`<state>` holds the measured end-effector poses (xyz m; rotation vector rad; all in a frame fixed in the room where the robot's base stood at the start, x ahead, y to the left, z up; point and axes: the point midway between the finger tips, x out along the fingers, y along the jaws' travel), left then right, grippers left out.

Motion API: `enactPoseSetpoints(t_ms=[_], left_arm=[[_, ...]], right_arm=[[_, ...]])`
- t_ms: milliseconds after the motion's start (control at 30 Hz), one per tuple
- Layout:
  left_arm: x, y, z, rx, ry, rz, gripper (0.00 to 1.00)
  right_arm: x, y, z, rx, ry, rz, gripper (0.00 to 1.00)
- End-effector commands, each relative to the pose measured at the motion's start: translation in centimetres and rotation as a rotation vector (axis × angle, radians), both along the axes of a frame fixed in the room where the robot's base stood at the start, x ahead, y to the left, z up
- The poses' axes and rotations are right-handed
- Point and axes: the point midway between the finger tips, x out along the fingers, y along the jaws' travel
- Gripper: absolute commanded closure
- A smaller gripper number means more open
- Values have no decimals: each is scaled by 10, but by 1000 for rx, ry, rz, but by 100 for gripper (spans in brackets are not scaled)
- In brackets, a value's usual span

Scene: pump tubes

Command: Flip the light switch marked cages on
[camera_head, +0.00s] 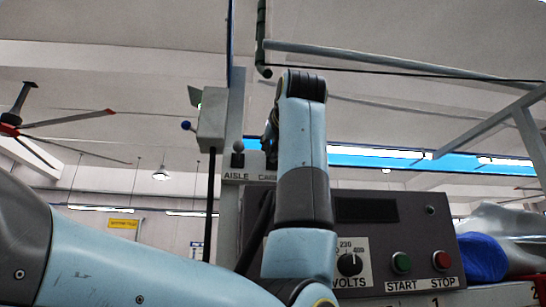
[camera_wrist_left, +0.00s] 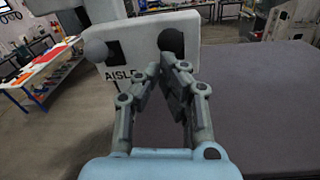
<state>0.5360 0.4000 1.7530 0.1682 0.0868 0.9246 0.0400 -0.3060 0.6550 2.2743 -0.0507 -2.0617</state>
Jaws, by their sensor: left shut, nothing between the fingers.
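A pale switch plate (camera_head: 232,161) on a post carries the labels AISLE and, partly covered by my left arm, CAGES (camera_head: 267,177). A round-knobbed switch (camera_head: 238,146) stands above AISLE. In the left wrist view the plate (camera_wrist_left: 141,27) shows a grey knob (camera_wrist_left: 95,50) above AISLE and a dark round knob (camera_wrist_left: 171,40) to its right. My left gripper (camera_wrist_left: 172,62) is shut and empty, its fingertips just below the dark knob; contact cannot be told. The fingers hide the plate under that knob. In the head view the gripper (camera_head: 269,137) is mostly behind my arm. My right gripper is not in view.
A grey control box with a VOLTS dial (camera_head: 349,264), a green START button (camera_head: 401,262) and a red STOP button (camera_head: 441,260) stands to the right. A small box with a blue-knobbed lever (camera_head: 187,126) is left of the plate. Overhead pipes (camera_head: 350,56) cross above.

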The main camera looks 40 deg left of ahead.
Motion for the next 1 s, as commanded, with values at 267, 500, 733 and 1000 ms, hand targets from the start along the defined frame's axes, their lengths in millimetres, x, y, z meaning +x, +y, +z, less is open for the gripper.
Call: enactPoseSetpoints(t_ms=[267,500,733,1000], left_arm=[[1,1,13,0,0,0,100],[2,2,17,0,1,0,100],[2,2,18,0,1,0,100],[2,2,18,-1,1,0,100]], right_arm=[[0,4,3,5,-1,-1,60],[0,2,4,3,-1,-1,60],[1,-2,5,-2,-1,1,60],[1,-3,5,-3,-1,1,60]])
